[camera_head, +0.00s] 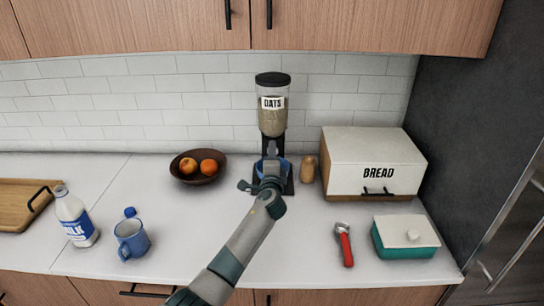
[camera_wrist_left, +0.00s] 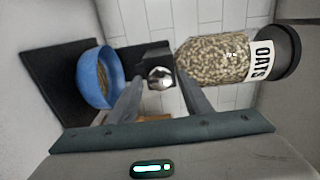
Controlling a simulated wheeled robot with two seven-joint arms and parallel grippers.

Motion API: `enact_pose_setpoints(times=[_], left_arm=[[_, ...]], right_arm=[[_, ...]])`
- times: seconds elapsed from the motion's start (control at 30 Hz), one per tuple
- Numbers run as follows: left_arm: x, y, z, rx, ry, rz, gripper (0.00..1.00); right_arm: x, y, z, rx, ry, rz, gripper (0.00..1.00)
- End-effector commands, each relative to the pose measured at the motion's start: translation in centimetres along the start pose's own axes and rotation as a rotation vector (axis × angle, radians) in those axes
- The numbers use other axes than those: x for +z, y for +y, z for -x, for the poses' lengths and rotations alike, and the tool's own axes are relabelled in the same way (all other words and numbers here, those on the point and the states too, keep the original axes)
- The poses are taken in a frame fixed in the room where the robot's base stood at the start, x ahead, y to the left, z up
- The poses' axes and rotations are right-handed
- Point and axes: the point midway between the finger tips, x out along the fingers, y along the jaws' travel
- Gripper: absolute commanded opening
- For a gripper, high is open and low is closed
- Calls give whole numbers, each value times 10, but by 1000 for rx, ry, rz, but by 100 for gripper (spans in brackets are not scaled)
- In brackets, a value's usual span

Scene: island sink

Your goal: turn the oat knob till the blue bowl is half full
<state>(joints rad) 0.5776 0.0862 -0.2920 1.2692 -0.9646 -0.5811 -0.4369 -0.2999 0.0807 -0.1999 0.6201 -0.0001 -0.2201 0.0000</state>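The oat dispenser (camera_head: 273,110) stands against the tiled wall, with oats in its clear hopper. Its round silver knob (camera_wrist_left: 160,78) shows between the fingertips of my left gripper (camera_wrist_left: 158,82) in the left wrist view. The fingers look spread a little wider than the knob, with a small gap on one side. In the head view my left gripper (camera_head: 270,165) is in front of the dispenser and hides the knob. The blue bowl (camera_wrist_left: 88,78) sits on the dispenser's black base, with some oats inside; its fill level is hard to judge. My right gripper is out of view.
A fruit bowl (camera_head: 183,177) is left of the dispenser. A pepper mill or bottle (camera_head: 308,169) and the bread box (camera_head: 370,170) stand close on the right. A milk bottle (camera_head: 76,220), blue mug (camera_head: 132,242), red-handled tool (camera_head: 345,246) and teal box (camera_head: 405,240) are nearer the front.

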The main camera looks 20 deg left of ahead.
Motion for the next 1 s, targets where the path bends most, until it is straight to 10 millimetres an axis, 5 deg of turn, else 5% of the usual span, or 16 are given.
enact_pose_setpoints(times=[0.57,1.0], left_arm=[[0,1,9,0,-1,1,51],[0,2,66,-1,0,2,51]], right_arm=[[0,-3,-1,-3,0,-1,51],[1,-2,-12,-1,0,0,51]])
